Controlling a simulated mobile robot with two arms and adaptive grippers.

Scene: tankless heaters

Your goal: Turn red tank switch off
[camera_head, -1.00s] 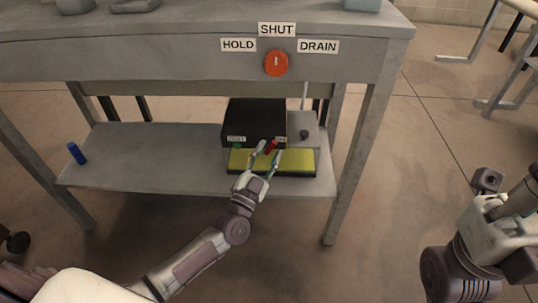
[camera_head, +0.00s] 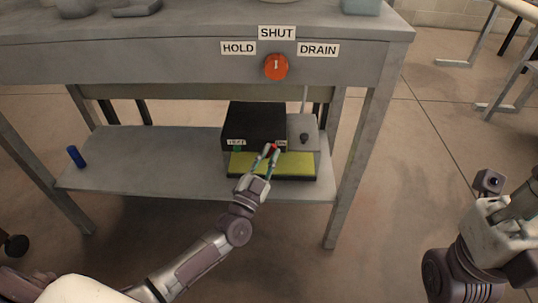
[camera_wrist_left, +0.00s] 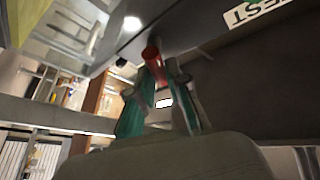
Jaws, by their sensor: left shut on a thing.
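A red switch (camera_wrist_left: 153,53) sticks out from the front of a black box (camera_head: 256,121) on the table's lower shelf. The switch also shows small at the box's front right in the head view. My left gripper (camera_head: 271,149) reaches up to the box front, its two fingers closed around the red switch. In the left wrist view the gripper (camera_wrist_left: 158,68) has its fingertips on either side of the switch. A small label by the switch is partly hidden by my fingers. My right gripper is not clearly visible; part of my right arm is at the right edge.
A green part and label (camera_head: 236,143) are at the box's front left. A yellow-green panel (camera_head: 300,166) lies below the box. An orange knob (camera_head: 276,67) sits on the table front among SHUT, HOLD and DRAIN labels.

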